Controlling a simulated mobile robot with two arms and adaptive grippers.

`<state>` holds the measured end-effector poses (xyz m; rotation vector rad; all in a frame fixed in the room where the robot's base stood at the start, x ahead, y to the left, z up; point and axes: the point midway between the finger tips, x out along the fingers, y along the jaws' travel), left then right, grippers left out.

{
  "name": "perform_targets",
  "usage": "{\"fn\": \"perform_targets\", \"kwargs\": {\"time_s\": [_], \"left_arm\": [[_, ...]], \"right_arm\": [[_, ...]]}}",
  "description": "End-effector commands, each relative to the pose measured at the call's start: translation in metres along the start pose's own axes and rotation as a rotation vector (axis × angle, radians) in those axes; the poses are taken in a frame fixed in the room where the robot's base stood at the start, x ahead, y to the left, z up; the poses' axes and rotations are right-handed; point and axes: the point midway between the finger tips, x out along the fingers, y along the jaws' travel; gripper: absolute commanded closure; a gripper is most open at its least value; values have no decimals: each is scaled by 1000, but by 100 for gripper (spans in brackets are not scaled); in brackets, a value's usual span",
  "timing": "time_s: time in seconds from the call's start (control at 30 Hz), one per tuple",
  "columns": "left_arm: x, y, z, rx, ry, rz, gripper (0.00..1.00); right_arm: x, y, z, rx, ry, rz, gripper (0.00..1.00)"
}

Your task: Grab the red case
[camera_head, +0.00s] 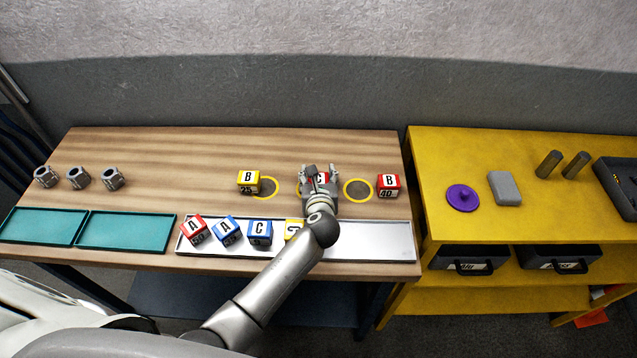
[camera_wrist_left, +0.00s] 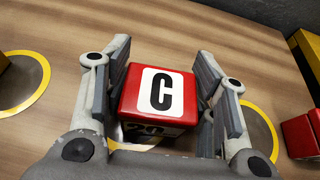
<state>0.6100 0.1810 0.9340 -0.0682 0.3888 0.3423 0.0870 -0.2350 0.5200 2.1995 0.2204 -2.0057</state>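A red case with a white label lettered C (camera_wrist_left: 158,92) sits between the fingers of my left gripper (camera_wrist_left: 163,85) in the wrist view. The fingers are spread on either side of it and look slightly apart from its sides. In the head view the gripper (camera_head: 320,172) mostly covers this red case, at the right part of the wooden table. Another red case lettered B (camera_head: 388,184) stands to its right, and a red case lettered A (camera_head: 194,230) lies on the left end of the pale tray. My right gripper is not in view.
Yellow ring marks (camera_head: 358,188) lie on the wood beside the gripper. A yellow B case (camera_head: 248,182) stands to the left. The pale tray (camera_head: 375,243) holds blue cases (camera_head: 260,232) and a partly hidden yellow one (camera_head: 293,229). A yellow bench (camera_head: 540,210) stands at right.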

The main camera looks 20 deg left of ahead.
Motion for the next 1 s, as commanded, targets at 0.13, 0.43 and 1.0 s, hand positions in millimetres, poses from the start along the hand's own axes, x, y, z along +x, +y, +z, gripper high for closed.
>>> {"fn": "perform_targets", "kwargs": {"time_s": [0.13, 0.43, 1.0], "left_arm": [[0, 0, 0, 0, 0, 0, 72], [0, 0, 1, 0, -1, 0, 81], [-52, 4, 50, -2, -4, -3, 81]], "right_arm": [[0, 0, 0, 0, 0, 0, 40], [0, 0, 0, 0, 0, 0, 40], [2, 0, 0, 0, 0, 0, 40]]}}
